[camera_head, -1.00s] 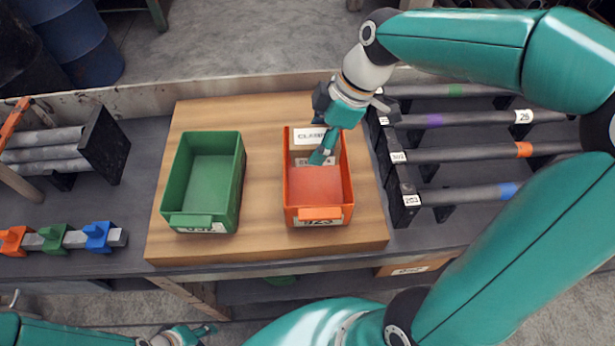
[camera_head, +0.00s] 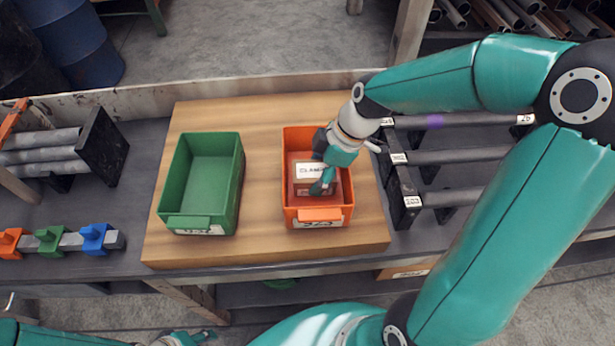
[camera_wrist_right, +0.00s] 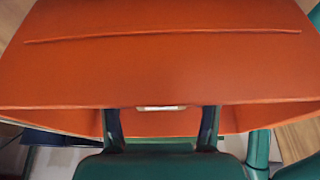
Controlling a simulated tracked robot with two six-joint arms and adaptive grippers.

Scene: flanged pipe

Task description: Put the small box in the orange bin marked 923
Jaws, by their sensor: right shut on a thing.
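The small box (camera_head: 308,170), with a white label on top, shows within the outline of the orange bin (camera_head: 319,215). I cannot tell whether it touches the bin floor. My right gripper (camera_head: 324,180) is shut on the box at its right side and hides part of it. In the right wrist view, its two fingers (camera_wrist_right: 160,125) stand apart below the bin's orange wall (camera_wrist_right: 160,75); a small pale patch shows between them. The bin's front label is hard to read. My left gripper (camera_head: 190,337) is at the bottom edge, its jaws unclear.
A green bin (camera_head: 205,180) stands left of the orange bin on the wooden board (camera_head: 265,240). A rack of dark pipes (camera_head: 455,157) is close on the right. Pipes with coloured clamps (camera_head: 55,240) lie at the left. Bare board separates the bins.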

